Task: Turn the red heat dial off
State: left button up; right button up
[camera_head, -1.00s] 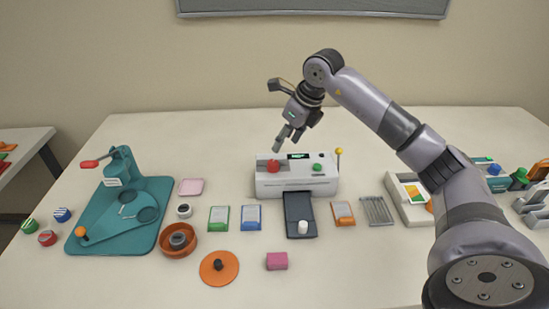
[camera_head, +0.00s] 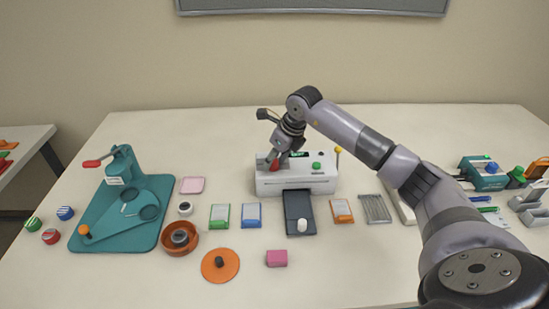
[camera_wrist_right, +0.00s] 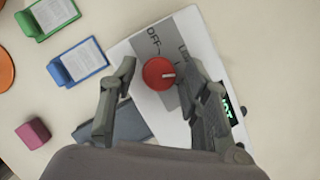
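The white laminator (camera_head: 297,178) stands at the middle of the table. Its red heat dial (camera_wrist_right: 159,73) shows in the right wrist view on a grey panel marked "OFF", with a white pointer line on its face. My right gripper (camera_wrist_right: 165,78) is open, with one finger on each side of the dial; I cannot tell whether either touches it. In the head view the right gripper (camera_head: 273,163) is at the dial (camera_head: 275,165) and partly covers it. A green knob (camera_head: 316,166) is on the laminator's right part. My left gripper is not in view.
A dark tray (camera_head: 299,212) with a white knob stands in front of the laminator. Green (camera_head: 219,216) and blue (camera_head: 251,215) card holders lie to its left. A teal press (camera_head: 125,212) stands farther left. A yellow-tipped lever (camera_head: 338,150) rises at the laminator's right end.

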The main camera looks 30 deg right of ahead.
jog(key=c, duration=0.9)
jog(key=n+y+b, duration=0.1)
jog(key=n, duration=0.2)
jog(key=shift+w+d+b, duration=0.1)
jog(key=shift+d+b, duration=0.05)
jog(key=shift+b, duration=0.25)
jog(key=n, duration=0.2)
jog(key=n+g+y+b, duration=0.1)
jog(key=n, duration=0.1)
jog(key=shift+w+n+g, duration=0.1)
jog(key=shift+n+g, duration=0.2)
jog(key=n+g, duration=0.1)
jog(key=n, duration=0.1)
jog(key=n+y+b, duration=0.1)
jog(key=n, duration=0.1)
jog(key=shift+w+n+g+b, duration=0.1)
jog(key=shift+n+g+b, duration=0.2)
jog(key=shift+g, duration=0.1)
jog(key=shift+r+n+g+b, duration=0.1)
jog(key=shift+n+g+b, duration=0.65)
jog(key=shift+n, duration=1.55)
